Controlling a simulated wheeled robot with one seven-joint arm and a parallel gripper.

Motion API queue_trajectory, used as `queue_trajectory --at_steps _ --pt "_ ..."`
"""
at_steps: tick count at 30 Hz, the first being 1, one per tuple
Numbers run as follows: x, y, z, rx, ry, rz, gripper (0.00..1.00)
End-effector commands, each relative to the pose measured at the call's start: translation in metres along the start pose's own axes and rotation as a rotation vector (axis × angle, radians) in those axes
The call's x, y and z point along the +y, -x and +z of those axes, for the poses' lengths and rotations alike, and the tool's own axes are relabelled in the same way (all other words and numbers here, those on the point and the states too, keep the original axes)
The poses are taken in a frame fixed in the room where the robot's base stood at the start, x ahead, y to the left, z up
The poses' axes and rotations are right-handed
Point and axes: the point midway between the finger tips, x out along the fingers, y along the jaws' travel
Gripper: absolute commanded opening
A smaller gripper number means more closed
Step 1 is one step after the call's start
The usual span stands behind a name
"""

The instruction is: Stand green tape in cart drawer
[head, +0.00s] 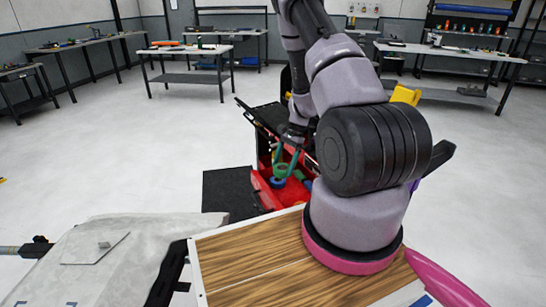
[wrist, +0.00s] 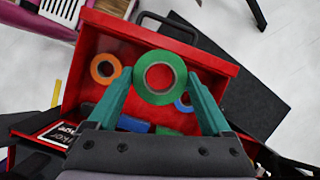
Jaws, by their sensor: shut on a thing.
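The green tape (wrist: 160,97) is a ring between the two teal fingertips of my gripper (wrist: 159,82), which is shut on its sides. Its round face and open centre show to the wrist camera. In the head view my gripper (head: 285,160) points down over the red cart drawer (head: 262,192), with the green tape small and partly unclear between its fingers. The pulled-out red drawer also shows in the wrist view (wrist: 205,60), behind the tape. I cannot tell whether the tape touches the drawer floor.
In the drawer an orange tape (wrist: 94,70) lies at the left. A blue tape (wrist: 184,106) is partly hidden by the green one. Blue (wrist: 133,124) and green (wrist: 168,131) items lie nearer my gripper. A black mat (head: 225,190) lies beside the cart. A wooden-topped surface (head: 245,265) is in front.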

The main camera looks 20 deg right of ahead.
Motion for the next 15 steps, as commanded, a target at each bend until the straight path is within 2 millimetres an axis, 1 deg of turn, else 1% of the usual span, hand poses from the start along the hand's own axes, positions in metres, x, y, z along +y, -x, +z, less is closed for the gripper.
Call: queue_trajectory --at_steps 1,3,6,11,15 --pt "0.007 -0.004 -0.009 0.001 -0.073 -0.023 0.29" --pt "0.013 -0.007 -0.019 0.006 -0.155 -0.054 0.29" --pt "0.018 -0.01 -0.027 0.009 -0.225 -0.079 0.29" --pt "0.02 -0.016 -0.032 0.012 -0.255 -0.089 0.29" --pt "0.02 -0.026 -0.036 0.012 -0.254 -0.088 0.29"
